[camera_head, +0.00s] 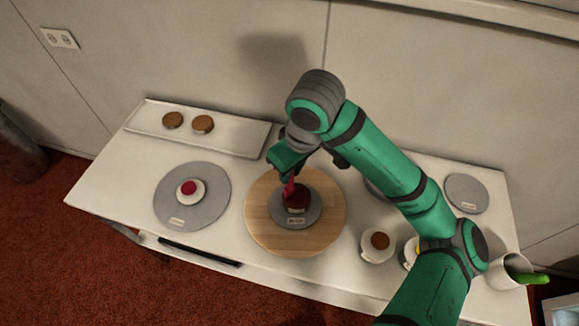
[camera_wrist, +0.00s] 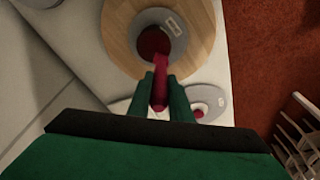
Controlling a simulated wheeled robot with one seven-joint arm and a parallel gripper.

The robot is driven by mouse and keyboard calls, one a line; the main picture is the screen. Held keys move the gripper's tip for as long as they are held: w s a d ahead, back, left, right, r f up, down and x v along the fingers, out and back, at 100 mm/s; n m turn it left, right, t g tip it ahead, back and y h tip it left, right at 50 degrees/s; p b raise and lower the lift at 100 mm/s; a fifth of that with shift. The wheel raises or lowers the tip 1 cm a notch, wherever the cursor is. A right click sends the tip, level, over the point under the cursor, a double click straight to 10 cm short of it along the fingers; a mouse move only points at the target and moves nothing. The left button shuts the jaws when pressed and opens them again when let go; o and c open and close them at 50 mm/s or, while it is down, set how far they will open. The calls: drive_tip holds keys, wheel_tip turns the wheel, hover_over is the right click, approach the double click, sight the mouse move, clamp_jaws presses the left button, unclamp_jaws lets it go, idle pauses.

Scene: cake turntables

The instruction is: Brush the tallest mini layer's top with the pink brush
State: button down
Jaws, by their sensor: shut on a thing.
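My gripper (camera_head: 288,168) is shut on a pink brush (camera_head: 289,188), which also shows between the green fingers in the wrist view (camera_wrist: 159,92). The brush points down at a dark brown and red mini layer (camera_head: 298,203) on a small grey plate (camera_head: 290,223). That plate rests on the round wooden board (camera_head: 327,236). In the wrist view the brush tip overlaps the edge of the layer's dark red top (camera_wrist: 153,41); I cannot tell whether it touches. Another layer, white with a red top (camera_head: 189,188), sits on the left grey turntable (camera_head: 175,213).
A white tray (camera_head: 230,138) with two brown rounds stands at the back left. A white cup with brown contents (camera_head: 378,243) is right of the board. A white container (camera_head: 503,272) with a green-handled tool and a grey disc (camera_head: 466,193) are at the right. My arm hides part of the table.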

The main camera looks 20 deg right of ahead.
drive_tip(key=shift+s+d, duration=0.15)
drive_tip(key=shift+s, duration=0.25)
drive_tip(key=d, duration=0.2)
drive_tip(key=w+d, duration=0.1)
drive_tip(key=d, duration=0.1)
drive_tip(key=shift+w, duration=0.15)
idle(1.4)
drive_tip(key=shift+w+a, duration=0.6)
drive_tip(key=shift+w, duration=0.3)
drive_tip(key=shift+w+a, duration=0.15)
drive_tip(key=shift+a, duration=0.05)
drive_tip(key=shift+r, duration=0.15)
